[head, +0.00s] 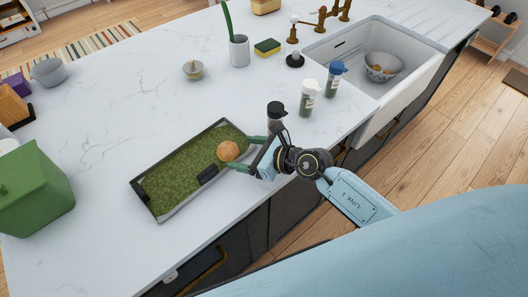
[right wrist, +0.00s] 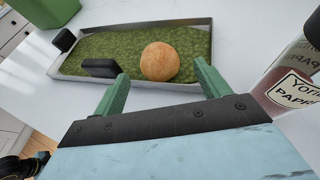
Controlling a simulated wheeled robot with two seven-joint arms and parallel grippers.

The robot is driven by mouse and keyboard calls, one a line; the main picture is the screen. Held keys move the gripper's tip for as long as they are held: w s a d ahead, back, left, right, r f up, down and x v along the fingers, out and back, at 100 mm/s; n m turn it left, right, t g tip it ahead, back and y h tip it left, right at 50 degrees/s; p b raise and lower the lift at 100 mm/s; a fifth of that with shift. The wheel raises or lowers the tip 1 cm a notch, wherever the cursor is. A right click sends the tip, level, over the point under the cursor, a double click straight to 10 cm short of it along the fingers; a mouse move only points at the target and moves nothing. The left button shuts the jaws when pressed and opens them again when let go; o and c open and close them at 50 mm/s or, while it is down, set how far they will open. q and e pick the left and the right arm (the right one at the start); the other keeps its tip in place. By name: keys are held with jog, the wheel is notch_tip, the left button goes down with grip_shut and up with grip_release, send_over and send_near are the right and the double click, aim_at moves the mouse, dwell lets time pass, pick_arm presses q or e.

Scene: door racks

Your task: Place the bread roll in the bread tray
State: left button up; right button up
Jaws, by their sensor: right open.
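The round, brown bread roll (head: 228,151) sits on the green, leafy-looking floor of the bread tray (head: 170,208), near the tray's right end. The tray is shallow, with a dark rim and black handles, on the counter. My right gripper (head: 244,153) is open, with its green fingers at the tray's near right edge, pointing at the roll. In the right wrist view the roll (right wrist: 160,62) lies just beyond the two spread fingertips (right wrist: 162,75), with gaps on both sides. My left gripper is not in view.
A dark-capped spice jar (head: 276,115) stands close behind my right gripper; its paprika label shows in the right wrist view (right wrist: 296,88). Two more shakers (head: 307,98) stand nearer the sink (head: 405,85). A green bin (head: 35,190) is left of the tray.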

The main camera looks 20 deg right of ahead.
jog(key=v, duration=0.7)
jog(key=shift+s+d+r, duration=0.1)
jog(key=shift+s, duration=0.05)
